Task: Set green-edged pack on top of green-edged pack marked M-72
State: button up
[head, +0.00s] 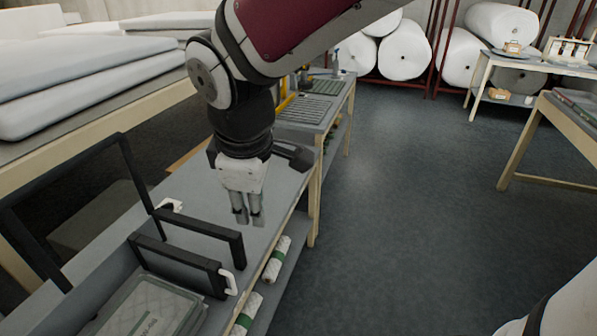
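My gripper (250,218) points down above the grey bench top (282,203). Its two fingers look close together with nothing visible between them, but the angle hides how wide they stand. A pale, flat pack with green marks (150,308) lies at the lower left, inside a dark-framed holder, cut by the picture's bottom edge. Lettering on it is too small to read surely. Two white items with green bands lie on the shelf under the bench: one farther back (274,262), one nearer (246,313). My gripper is apart from all of them.
Black upright frames with white clips (230,283) stand around the pale pack. Large white slabs (90,85) lie on a table at left. A keyboard-like grey panel (303,111) is farther along the bench. Open floor lies right.

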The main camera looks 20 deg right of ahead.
jog(key=s+d+r+m+t, duration=0.2)
jog(key=s+d+r+m, duration=0.3)
jog(key=s+d+m, duration=0.5)
jog(key=shift+s+d+r+m+y, duration=0.3)
jog(key=shift+s+r+m, duration=0.1)
jog(key=shift+s+m, duration=0.7)
jog(key=shift+a, duration=0.1)
